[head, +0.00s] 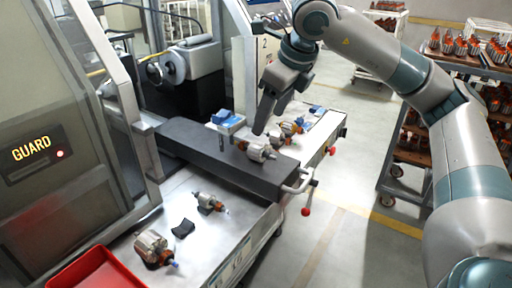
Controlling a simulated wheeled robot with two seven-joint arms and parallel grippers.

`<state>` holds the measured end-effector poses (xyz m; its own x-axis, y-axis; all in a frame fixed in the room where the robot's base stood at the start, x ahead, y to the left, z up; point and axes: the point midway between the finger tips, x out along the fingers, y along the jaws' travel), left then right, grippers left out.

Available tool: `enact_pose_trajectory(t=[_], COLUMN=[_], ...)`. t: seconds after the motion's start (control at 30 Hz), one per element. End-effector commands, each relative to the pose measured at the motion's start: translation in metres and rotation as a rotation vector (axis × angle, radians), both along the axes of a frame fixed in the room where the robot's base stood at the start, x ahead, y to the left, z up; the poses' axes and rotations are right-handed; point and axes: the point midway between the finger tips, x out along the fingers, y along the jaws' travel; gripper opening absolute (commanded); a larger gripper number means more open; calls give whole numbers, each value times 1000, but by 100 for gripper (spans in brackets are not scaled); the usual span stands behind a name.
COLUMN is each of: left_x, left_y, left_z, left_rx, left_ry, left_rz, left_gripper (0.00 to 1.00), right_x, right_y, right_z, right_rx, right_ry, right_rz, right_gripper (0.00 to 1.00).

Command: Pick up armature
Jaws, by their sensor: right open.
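Several armatures with silvery cores and copper-orange windings lie about the bench. One armature (261,152) lies on the dark grey slab across the bench. A smaller armature (208,201) and a larger armature (153,246) lie on the metal bench top in the foreground. More armature parts (290,128) lie behind the slab, partly hidden. My right gripper (270,122) comes down from above with its jaws open and empty. Its fingertips are just above and behind the armature on the slab; whether they touch anything is unclear. My left gripper is out of view.
A blue-topped fixture (228,122) stands left of my gripper. The guarded machine (70,120) borders the left. Loaded racks (465,62) stand right, across open floor.

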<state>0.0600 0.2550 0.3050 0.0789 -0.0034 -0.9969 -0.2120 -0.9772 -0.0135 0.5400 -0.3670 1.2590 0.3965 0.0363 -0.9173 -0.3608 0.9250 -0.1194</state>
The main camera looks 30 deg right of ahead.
Motion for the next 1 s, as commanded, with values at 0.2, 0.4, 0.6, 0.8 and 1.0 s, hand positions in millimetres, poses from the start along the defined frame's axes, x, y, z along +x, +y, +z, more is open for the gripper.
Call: enact_pose_trajectory(t=[0.2, 0.4, 0.6, 0.8, 1.0], left_x=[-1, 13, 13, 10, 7], left_y=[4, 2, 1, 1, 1], left_z=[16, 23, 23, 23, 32], left_rx=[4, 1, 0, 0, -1], left_ry=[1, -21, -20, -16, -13], left_rz=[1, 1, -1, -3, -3], left_gripper=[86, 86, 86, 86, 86], right_x=[15, 23, 25, 25, 27], right_y=[1, 2, 3, 3, 3], right_z=[-34, -54, -59, -59, -66], right_rx=[-1, 0, 0, 0, -1], right_ry=[3, 1, -1, -1, 3], right_rz=[1, 1, 2, 2, 1], right_gripper=[61, 61, 61, 61, 61])
